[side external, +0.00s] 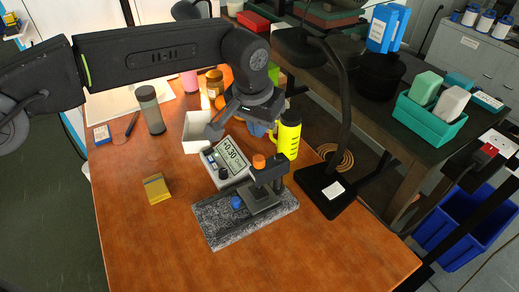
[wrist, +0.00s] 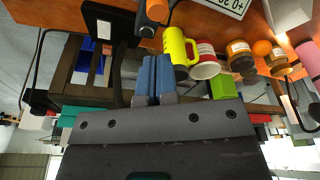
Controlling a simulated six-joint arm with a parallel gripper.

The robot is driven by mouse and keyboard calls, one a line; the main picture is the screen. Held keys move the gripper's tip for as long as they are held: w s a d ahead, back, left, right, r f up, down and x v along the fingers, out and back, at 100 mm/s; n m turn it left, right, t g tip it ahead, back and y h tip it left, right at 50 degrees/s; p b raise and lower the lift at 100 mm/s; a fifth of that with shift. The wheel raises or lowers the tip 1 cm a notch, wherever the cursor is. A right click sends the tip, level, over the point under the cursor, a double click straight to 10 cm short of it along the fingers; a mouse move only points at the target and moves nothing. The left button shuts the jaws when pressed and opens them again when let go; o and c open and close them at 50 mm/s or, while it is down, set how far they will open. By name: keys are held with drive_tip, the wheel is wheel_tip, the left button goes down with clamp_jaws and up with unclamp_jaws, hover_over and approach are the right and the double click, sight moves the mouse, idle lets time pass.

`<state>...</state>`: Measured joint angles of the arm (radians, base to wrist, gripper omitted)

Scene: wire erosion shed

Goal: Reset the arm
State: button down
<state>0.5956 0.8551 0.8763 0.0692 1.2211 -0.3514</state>
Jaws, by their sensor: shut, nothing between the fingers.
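My gripper (side external: 260,128) hangs over the far half of the orange-brown table (side external: 130,220), beside the yellow bottle with a handle (side external: 287,134). In the wrist view the blue-faced fingers (wrist: 155,76) are together with nothing between them, so it is shut and empty. The picture there is upside down, with the table along the top. The yellow bottle (wrist: 178,48) shows just beyond the fingertips. In the side view my arm comes in from the left and bends down at the wrist.
A digital readout (side external: 227,160) and a gauge stand on a granite base (side external: 222,223) sit below my gripper. A black lamp (side external: 340,120) rises at right. The front table is clear.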

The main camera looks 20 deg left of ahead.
drive_tip(key=shift+r, duration=0.7)
drive_tip(key=s+a+r+t, duration=0.1)
drive_tip(key=s+a+r, duration=0.25)
drive_tip(key=a, duration=0.35)
drive_tip(key=s+a+r+n, duration=0.1)
drive_tip(key=s+a+r, duration=0.2)
drive_tip(key=a+r, duration=0.3)
drive_tip(key=s+a+r+t, duration=0.1)
drive_tip(key=s+a+r, duration=0.2)
drive_tip(key=a, duration=0.5)
drive_tip(key=s+a+f+n, duration=0.1)
drive_tip(key=s+a+f, duration=0.2)
drive_tip(key=s, duration=0.6)
drive_tip(key=s+a+f+n+t, duration=0.1)
drive_tip(key=s+a+f, duration=0.2)
drive_tip(key=s+a, duration=0.5)
drive_tip(key=shift+s+a+y, duration=0.3)
drive_tip(key=shift+s, duration=0.6)
